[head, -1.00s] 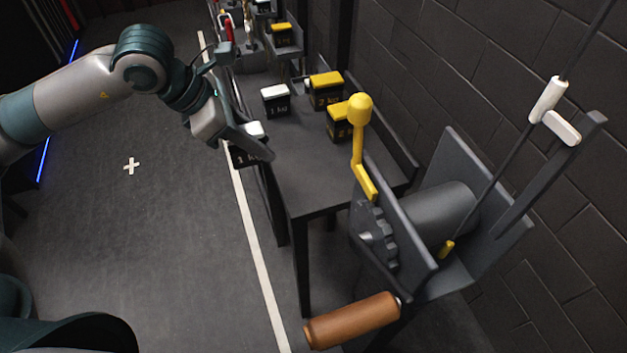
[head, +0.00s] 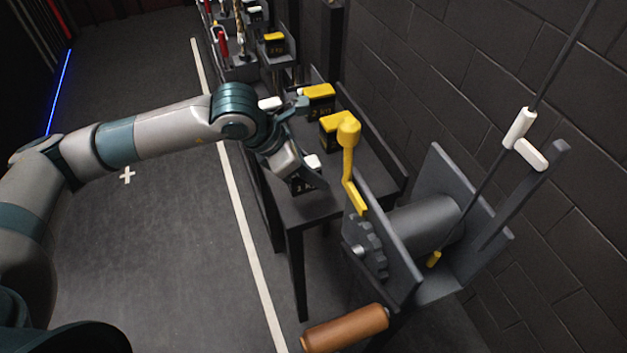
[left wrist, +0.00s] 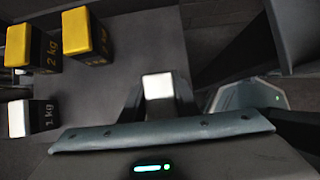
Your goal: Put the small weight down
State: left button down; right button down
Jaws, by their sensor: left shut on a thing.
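The small weight (head: 306,184) is a dark block with a white top. My left gripper (head: 312,174) is shut on it and holds it over the near end of the dark table (head: 310,211). The left wrist view shows its white top (left wrist: 158,87) between the fingers. I cannot tell whether its base touches the table. The wrist and fingers hide part of it. My right gripper is not in view.
Another white-topped 1 kg weight (left wrist: 20,118) and two yellow-topped 2 kg weights (head: 318,92) (head: 335,125) stand farther back. A winch with a yellow lever (head: 347,160) and wooden handle (head: 345,328) is at right. The table's near end is clear.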

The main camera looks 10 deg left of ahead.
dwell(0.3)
